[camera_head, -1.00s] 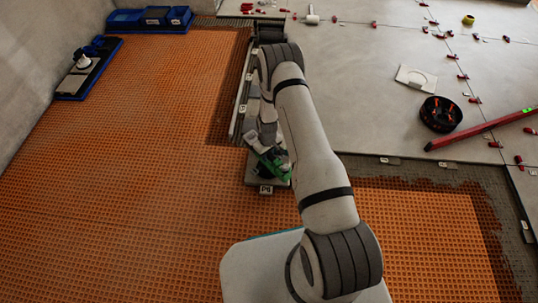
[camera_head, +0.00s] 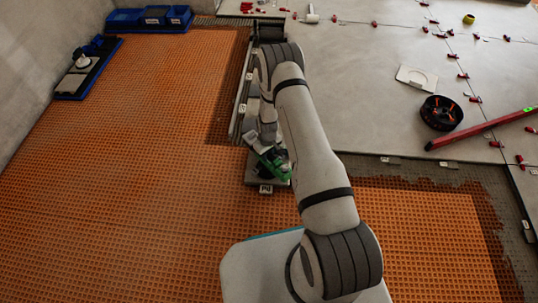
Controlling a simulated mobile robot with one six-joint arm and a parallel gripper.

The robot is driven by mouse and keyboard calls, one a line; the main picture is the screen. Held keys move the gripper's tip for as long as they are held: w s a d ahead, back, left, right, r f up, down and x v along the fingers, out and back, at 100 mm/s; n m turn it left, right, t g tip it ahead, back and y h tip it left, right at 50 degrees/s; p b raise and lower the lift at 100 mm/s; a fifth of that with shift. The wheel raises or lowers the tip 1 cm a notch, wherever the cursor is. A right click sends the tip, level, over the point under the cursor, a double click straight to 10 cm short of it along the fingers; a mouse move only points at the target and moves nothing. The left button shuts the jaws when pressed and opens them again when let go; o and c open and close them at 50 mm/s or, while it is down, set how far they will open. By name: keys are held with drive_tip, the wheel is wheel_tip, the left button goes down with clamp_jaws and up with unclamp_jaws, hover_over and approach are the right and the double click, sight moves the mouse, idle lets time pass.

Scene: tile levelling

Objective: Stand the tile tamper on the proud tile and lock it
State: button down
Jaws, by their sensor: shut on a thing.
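My gripper (camera_head: 268,152) is at the end of my arm, low over the edge between the orange mat and the grey tiles, mostly hidden by my arm. It is shut on a green thing (camera_head: 272,163), which seems to be the tile tamper's handle. Below it a small grey slab (camera_head: 252,178) with a white tag at its front edge shows, partly covered. I cannot tell whether the slab is the tamper's base or a tile, nor whether the tamper touches a tile. The proud tile cannot be picked out.
Orange matting (camera_head: 130,170) covers the left floor. Large grey tiles (camera_head: 370,70) with red clips lie at right. On them are a red level (camera_head: 485,130), a black round reel (camera_head: 441,113) and a white plate (camera_head: 416,77). Blue trays (camera_head: 150,19) stand at the back left wall.

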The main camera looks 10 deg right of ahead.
drive_tip(key=shift+f, duration=0.2)
idle(0.3)
drive_tip(key=c, duration=1.2)
unclamp_jaws()
drive_tip(key=shift+o, duration=0.2)
drive_tip(key=shift+f, duration=0.1)
wheel_tip(320, 180, up, 8)
drive_tip(key=p, duration=0.2)
drive_tip(key=shift+p, duration=0.4)
